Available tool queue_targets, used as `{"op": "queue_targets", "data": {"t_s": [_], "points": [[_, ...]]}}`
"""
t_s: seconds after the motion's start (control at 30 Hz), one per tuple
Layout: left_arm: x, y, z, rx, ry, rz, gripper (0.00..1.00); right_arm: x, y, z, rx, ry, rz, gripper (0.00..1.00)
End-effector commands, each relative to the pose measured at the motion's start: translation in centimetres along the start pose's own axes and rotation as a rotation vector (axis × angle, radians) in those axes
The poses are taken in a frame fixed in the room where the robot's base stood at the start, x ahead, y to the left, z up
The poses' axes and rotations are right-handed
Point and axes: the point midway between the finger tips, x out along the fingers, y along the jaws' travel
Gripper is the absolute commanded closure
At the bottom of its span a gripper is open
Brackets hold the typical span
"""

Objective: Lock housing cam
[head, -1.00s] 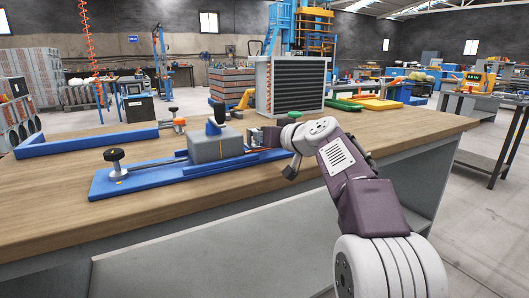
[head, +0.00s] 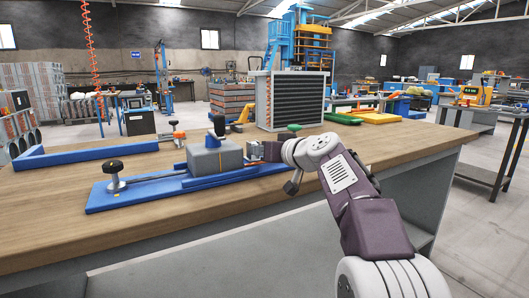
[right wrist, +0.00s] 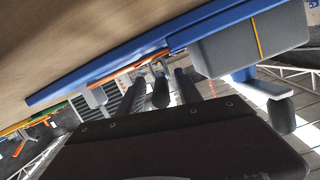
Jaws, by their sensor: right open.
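The grey housing block (head: 213,159) sits on a blue fixture base (head: 140,192) on the wooden bench. A blue cam piece with a dark upright handle (head: 218,125) stands on top of the block. In the right wrist view the block (right wrist: 235,48) is at upper right with an orange line across it, and the dark handle (right wrist: 281,116) hangs below it. My right gripper (head: 258,151) is just right of the block, low over the base. Its fingers (right wrist: 162,82) are open and look empty; contact with the fixture cannot be made out. My left gripper is not in view.
A black knob (head: 113,167) stands at the base's left end. A blue L-shaped bar (head: 85,153) lies behind it at left. A finned radiator unit (head: 291,101) stands at the back. The bench front is clear.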

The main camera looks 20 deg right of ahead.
Motion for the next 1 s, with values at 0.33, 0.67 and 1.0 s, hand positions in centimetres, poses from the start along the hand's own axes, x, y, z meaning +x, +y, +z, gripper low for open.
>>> {"op": "queue_targets", "data": {"t_s": [0.33,0.67,1.0], "points": [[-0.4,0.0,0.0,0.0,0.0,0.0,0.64,-7.2,0.1,-0.1,0.0,0.002,0.004,0.59],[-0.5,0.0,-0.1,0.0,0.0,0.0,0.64,-8.7,0.0,0.1,0.0,-0.002,0.0,0.59],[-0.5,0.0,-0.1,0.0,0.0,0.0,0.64,-8.7,0.0,0.1,0.0,-0.001,0.0,0.59]]}}
